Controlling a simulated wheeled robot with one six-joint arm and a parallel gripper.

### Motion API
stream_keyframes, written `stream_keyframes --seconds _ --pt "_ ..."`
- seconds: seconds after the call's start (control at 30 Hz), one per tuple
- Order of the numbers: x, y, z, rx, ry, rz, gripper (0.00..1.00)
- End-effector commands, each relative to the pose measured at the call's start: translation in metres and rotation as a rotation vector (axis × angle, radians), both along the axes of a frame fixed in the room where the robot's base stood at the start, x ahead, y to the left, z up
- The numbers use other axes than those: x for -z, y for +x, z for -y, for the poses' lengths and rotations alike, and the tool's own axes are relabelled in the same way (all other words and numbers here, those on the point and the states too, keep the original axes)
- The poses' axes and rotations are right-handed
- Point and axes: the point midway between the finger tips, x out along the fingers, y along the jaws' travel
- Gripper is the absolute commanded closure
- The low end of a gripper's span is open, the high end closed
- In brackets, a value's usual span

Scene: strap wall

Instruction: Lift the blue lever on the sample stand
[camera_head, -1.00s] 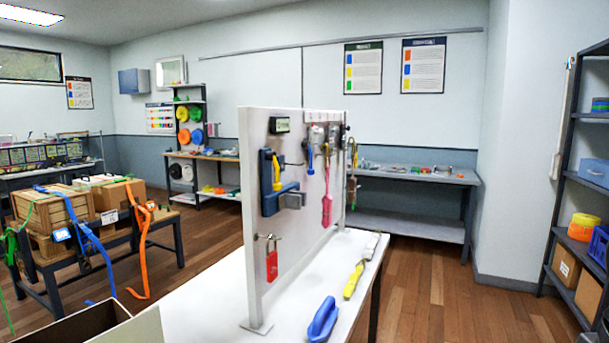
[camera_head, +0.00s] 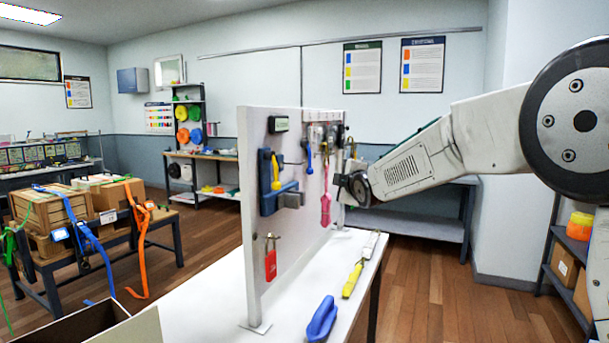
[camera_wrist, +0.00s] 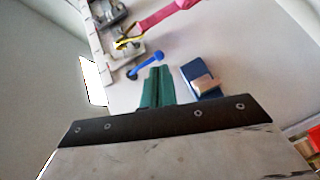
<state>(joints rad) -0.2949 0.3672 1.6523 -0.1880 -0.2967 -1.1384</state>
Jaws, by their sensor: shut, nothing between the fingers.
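The blue lever (camera_head: 309,160) hangs on the face of the white upright panel (camera_head: 250,220), above and left of a pink strap (camera_head: 326,205). In the wrist view the blue lever (camera_wrist: 146,66) is a short bar with rounded ends. It lies just beyond and to the left of the fingertips in the picture. My gripper (camera_wrist: 158,80) has teal fingers pressed together with nothing between them. Whether they touch the lever cannot be told. In the head view my arm reaches in from the right, and its fingers are hard to make out near the panel's far end.
A blue handle (camera_head: 321,319) and a yellow tool (camera_head: 352,279) lie on the white tabletop (camera_head: 200,310). Dark shelves stand at the right.

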Motion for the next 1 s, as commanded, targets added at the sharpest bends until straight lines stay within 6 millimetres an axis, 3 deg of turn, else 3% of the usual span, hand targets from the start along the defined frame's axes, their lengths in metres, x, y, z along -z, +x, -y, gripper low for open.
stream_keyframes --seconds 0.03,0.1,0.23,0.73,1.0 --pt "0.007 0.014 -0.019 -0.033 -0.027 0.058 1.0" --pt "0.009 0.027 -0.039 -0.068 -0.06 0.14 1.0" --pt "0.013 0.04 -0.062 -0.105 -0.099 0.24 1.0" --pt "0.014 0.046 -0.07 -0.116 -0.111 0.276 1.0" --pt "0.013 0.081 -0.088 -0.116 -0.11 0.276 1.0"
